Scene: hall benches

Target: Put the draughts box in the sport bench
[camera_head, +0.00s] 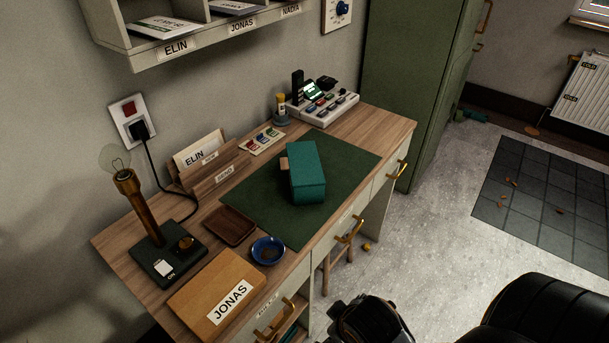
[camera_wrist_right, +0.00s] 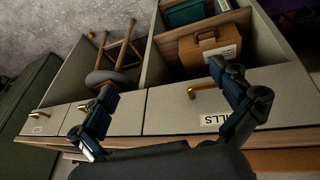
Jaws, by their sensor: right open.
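A teal box (camera_head: 307,172) with a small tan tab at its side lies on the green mat of the wooden bench (camera_head: 110,243). I see no marking that names it as the draughts box. No label reading "sport" is legible. In the right wrist view, a tan box with a handle (camera_wrist_right: 207,52) and a teal item (camera_wrist_right: 188,12) sit in a compartment under a bench top. My right gripper (camera_wrist_right: 160,82) is open and empty in front of the drawer fronts. Dark parts of my right arm show at the bottom of the head view. My left gripper is not in view.
On the bench are a bulb lamp (camera_head: 150,215), a blue bowl (camera_head: 268,250), a brown tray (camera_head: 230,225), a folder marked JONAS (camera_head: 215,290) and a keypad device (camera_head: 322,103). A stool (camera_wrist_right: 115,55) stands below. Floor at right (camera_head: 430,235) is mostly clear.

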